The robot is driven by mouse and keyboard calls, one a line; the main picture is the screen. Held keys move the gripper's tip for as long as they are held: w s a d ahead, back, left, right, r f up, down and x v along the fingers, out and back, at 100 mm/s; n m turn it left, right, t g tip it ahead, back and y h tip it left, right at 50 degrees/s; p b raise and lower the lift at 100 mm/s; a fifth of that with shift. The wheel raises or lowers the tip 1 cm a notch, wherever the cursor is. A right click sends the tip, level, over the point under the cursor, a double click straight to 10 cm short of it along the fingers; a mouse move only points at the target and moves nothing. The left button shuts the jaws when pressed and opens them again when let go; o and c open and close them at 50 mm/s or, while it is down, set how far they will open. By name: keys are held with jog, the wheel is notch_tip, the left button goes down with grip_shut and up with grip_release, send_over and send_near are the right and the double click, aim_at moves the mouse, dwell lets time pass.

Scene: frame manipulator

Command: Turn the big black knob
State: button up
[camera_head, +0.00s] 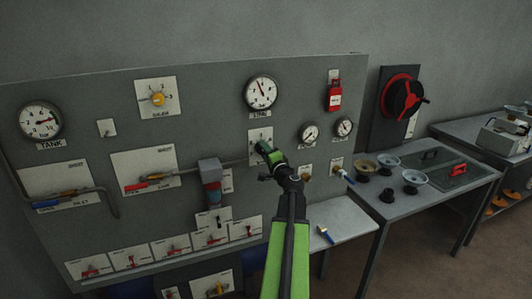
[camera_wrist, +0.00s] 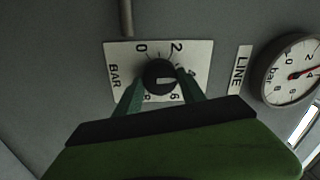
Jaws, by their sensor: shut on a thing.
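The big black knob (camera_wrist: 160,74) sits on a white dial plate (camera_wrist: 118,55) marked BAR with numbers around it. Its white mark points to the right in the wrist view. The dial plate (camera_head: 259,133) also shows in the head view, where my gripper hides most of the knob. My gripper (camera_wrist: 161,88) has one green finger on each side of the knob and is shut on it. In the head view my gripper (camera_head: 264,148) reaches up to the panel from below.
The LINE gauge (camera_wrist: 292,72) is right of the plate in the wrist view. The grey panel (camera_head: 215,120) carries more gauges (camera_head: 261,91), valves and a red tag (camera_head: 334,95). A table (camera_head: 380,210) with several bowls stands at the right.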

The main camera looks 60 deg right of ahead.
jog(key=shift+m, duration=0.4)
jog(key=o, duration=1.4)
